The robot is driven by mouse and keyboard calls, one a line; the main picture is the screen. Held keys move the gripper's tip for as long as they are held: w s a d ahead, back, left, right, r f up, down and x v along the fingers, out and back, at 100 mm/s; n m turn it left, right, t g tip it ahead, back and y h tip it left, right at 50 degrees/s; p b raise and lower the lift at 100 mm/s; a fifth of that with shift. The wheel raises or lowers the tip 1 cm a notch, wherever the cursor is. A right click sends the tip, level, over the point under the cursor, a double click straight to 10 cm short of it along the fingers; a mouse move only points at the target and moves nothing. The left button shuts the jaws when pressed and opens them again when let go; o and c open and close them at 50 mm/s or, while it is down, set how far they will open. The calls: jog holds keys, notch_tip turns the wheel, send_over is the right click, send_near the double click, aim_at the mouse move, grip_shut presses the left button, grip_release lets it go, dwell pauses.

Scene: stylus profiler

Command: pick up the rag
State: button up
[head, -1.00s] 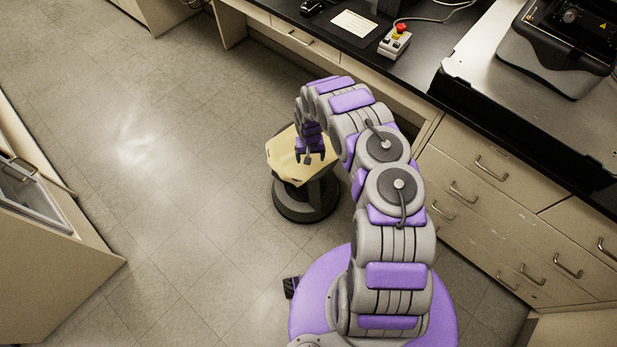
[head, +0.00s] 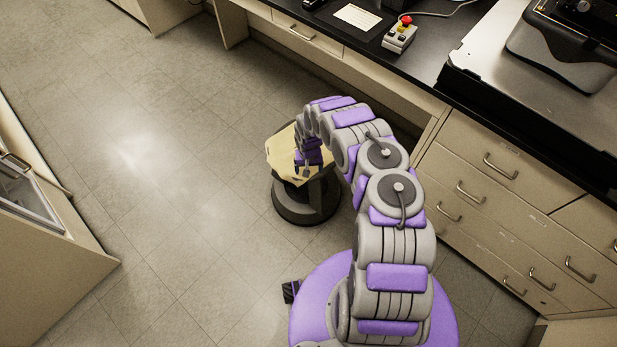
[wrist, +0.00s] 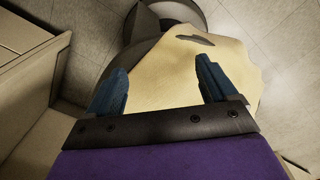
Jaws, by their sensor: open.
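The rag (head: 283,155) is a pale yellow cloth draped over the top of a dark round stool (head: 306,205). In the wrist view the rag (wrist: 165,80) spreads beneath and between my fingers, and the stool's dark edge (wrist: 135,50) shows at its upper left. My gripper (head: 306,172) is over the rag in the head view, partly hidden by my own arm. In the wrist view my gripper (wrist: 160,85) has its two blue fingers wide apart with nothing held between them. I cannot tell whether the fingertips touch the cloth.
A black-topped bench with beige drawers (head: 485,185) runs along the right, close to my arm. On it stand a control box with a red button (head: 400,36) and a dark instrument (head: 570,40). A beige cabinet (head: 50,245) is at left. The floor between is clear.

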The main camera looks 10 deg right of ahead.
notch_tip(320, 180, down, 2)
jog(key=shift+b, duration=0.3)
jog(key=shift+s, duration=0.15)
jog(key=c, duration=1.4)
jog(key=shift+a, duration=0.1)
jog(key=shift+c, duration=0.7)
jog(key=shift+r, duration=0.2)
grip_shut()
notch_tip(320, 180, up, 12)
jog(key=p, duration=0.7)
jog(key=shift+f+p, duration=0.2)
jog(key=shift+p, duration=0.2)
notch_tip(320, 180, up, 9)
jog(key=p, duration=0.5)
jog(key=shift+p, duration=0.3)
